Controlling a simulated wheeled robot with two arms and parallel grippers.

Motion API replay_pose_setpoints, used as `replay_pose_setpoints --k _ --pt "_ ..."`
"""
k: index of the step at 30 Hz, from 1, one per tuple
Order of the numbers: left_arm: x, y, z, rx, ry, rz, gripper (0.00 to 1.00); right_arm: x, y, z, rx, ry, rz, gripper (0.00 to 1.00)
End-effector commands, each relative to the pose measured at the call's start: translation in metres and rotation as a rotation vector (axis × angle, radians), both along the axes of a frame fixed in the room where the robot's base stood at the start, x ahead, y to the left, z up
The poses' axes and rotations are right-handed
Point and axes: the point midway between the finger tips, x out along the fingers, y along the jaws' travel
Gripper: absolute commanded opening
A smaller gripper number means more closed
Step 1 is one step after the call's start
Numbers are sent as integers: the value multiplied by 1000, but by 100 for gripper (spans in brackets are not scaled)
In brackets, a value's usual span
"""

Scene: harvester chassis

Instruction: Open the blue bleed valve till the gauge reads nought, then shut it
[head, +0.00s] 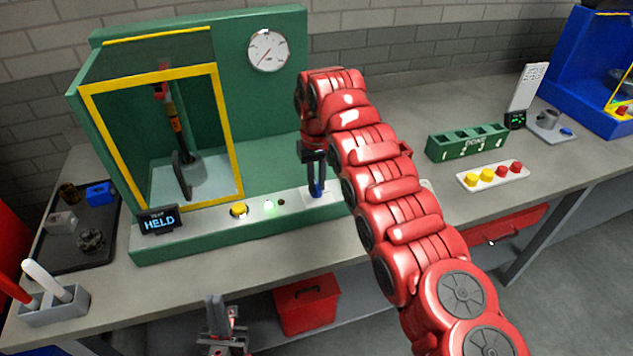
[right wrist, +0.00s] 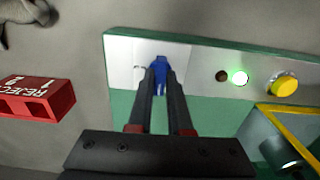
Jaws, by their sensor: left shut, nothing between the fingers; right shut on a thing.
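The blue bleed valve (head: 317,190) is at the right end of the pale front panel of the green test rig. My right gripper (head: 315,180) comes down from above and is shut on the valve's handle. In the right wrist view the blue valve (right wrist: 159,66) shows between and beyond the fingertips (right wrist: 160,84). The round white gauge (head: 268,50) is on the green back wall; its thin needle seems to point down-left, but its figures are too small to read. My left gripper (head: 222,325) is shut and empty, low in front of the bench.
The rig's panel holds a display (head: 158,219) reading HELD, a yellow button (head: 239,210), a lit green lamp (head: 268,205) and a dark lamp (head: 281,202). A yellow-framed guard (head: 231,130) stands left. A green rack (head: 467,142) and button strip (head: 493,177) lie right.

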Motion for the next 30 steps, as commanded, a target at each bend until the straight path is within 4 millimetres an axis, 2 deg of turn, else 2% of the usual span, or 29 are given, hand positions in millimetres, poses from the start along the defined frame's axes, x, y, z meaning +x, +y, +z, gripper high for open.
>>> replay_pose_setpoints --k 3,4,8,9,17,22,26,28,30 --pt "0 0 0 0 0 0 0 -1 0 0 -1 2 2 0" --pt "0 0 0 0 0 0 0 -1 0 0 -1 2 2 21" --pt "0 0 0 0 0 0 0 0 0 0 0 1 1 44" --pt "0 0 0 0 0 0 0 0 0 0 0 1 1 48" --pt "0 0 0 0 0 0 0 0 0 0 0 1 0 48" --pt "0 0 0 0 0 0 0 0 0 10 -3 1 -2 48" --pt "0 0 0 0 0 0 0 0 1 29 -1 0 0 48" --pt "0 0 23 0 1 0 0 -1 2 56 2 1 1 48" --pt "0 0 39 0 -1 0 0 -1 2 73 3 -1 1 48"
